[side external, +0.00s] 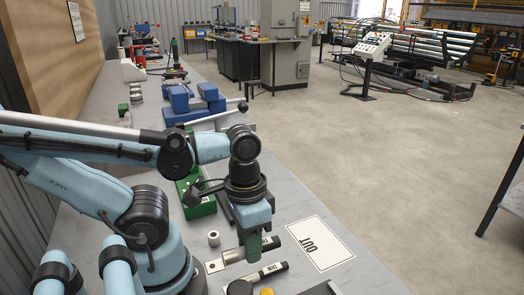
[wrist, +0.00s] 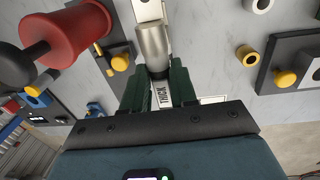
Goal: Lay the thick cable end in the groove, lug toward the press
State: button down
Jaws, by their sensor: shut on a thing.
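The thick cable end (wrist: 158,96), with a white tag reading THICK, lies between my gripper's dark green fingers (wrist: 158,88) in the wrist view. Its silver barrel (wrist: 153,45) and pale flat lug (wrist: 148,10) point away from my gripper. In the side view my gripper (side external: 253,246) points down, shut on the cable end, with the lug (side external: 214,266) toward the lower left. It is low over the bench; I cannot tell whether the cable touches it. I cannot make out the groove or identify the press with certainty.
Another tagged black cable piece (side external: 268,271) lies in front of my gripper. A white OUT sheet (side external: 314,244) lies to the right. A green block (side external: 199,204) and blue equipment (side external: 190,103) stand farther back. A red spool (wrist: 80,32) is at the wrist view's upper left.

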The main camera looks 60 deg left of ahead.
jog(key=s+d+r, duration=0.1)
jog(key=d+r, duration=0.1)
jog(key=d, duration=0.2)
jog(key=w+a+r, duration=0.2)
jog(key=w+r, duration=0.4)
jog(key=w, duration=0.3)
jog(key=w+a+r, duration=0.1)
jog(key=w+a, duration=0.4)
jog(key=w, duration=0.4)
jog(key=shift+a+r, duration=0.25)
jog(key=shift+a, duration=0.1)
jog(key=s+a+f, duration=0.2)
jog(key=a+f, duration=0.1)
jog(key=a, duration=0.6)
jog(key=s+a+f, duration=0.2)
jog(key=a+f, duration=0.1)
jog(key=a, duration=0.6)
jog(key=s+a+f, duration=0.2)
jog(key=a+f, duration=0.1)
jog(key=a, duration=0.6)
jog(key=shift+d+f, duration=0.15)
jog(key=shift+f, duration=1.4)
jog(key=shift+d+f, duration=0.15)
jog(key=shift+f, duration=1.35)
jog(key=shift+f, duration=0.35)
jog(key=c, duration=0.8)
grip_release()
